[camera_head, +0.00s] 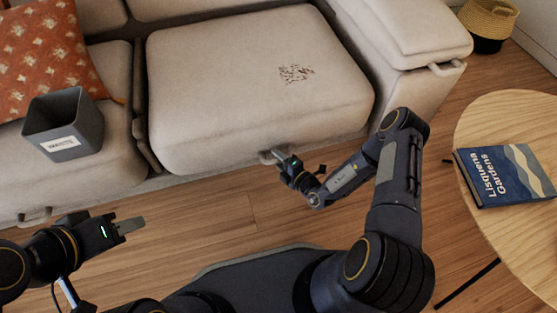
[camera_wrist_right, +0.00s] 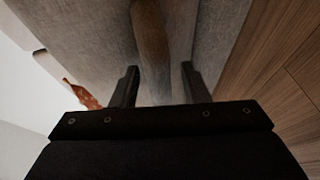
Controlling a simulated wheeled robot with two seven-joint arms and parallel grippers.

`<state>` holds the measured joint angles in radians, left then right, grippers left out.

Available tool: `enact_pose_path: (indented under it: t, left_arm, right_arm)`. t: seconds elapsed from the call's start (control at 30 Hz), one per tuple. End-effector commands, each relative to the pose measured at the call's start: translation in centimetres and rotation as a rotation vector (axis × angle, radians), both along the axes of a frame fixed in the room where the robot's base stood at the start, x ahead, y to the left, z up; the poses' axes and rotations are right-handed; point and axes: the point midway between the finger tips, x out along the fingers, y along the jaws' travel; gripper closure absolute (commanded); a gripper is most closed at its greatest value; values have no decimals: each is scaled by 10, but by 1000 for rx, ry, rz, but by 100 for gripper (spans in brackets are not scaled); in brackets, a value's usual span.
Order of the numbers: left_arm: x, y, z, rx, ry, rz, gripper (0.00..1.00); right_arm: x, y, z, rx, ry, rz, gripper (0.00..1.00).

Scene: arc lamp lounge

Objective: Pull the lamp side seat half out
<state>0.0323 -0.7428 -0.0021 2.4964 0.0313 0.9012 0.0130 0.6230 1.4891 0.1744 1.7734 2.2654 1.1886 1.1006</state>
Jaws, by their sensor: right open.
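A beige sofa seat (camera_head: 255,85) with a patch of dark crumbs (camera_head: 295,73) on top fills the middle of the head view. A small loop handle (camera_head: 267,156) is on its front face. My right gripper (camera_head: 277,154) is at this handle. In the right wrist view its two fingers (camera_wrist_right: 160,85) stand apart, with a brown band between them; I cannot tell whether that is the handle. My left gripper (camera_head: 130,226) is over the floor in front of the left seat, away from the handles; its jaw opening is unclear. No lamp is in view.
A grey bin (camera_head: 65,124) and an orange patterned cushion (camera_head: 45,50) are on the left seat (camera_head: 70,175). A round wooden table (camera_head: 500,120) with a blue book (camera_head: 505,175) stands at the right. A basket (camera_head: 487,20) is behind. Floor before the sofa is clear.

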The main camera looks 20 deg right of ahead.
Motion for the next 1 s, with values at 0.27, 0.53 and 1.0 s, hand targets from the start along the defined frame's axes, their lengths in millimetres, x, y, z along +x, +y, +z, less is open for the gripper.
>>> enact_pose_path:
  t: [0.27,0.53,1.0]
  left_arm:
    - [0,0,0,0,0,0,64]
    - [0,0,0,0,0,0,64]
    - [0,0,21,0,0,0,64]
  right_arm:
    - [0,0,0,-1,0,0,70]
    - [0,0,0,-1,0,0,100]
    - [-59,-3,1,2,12,-2,100]
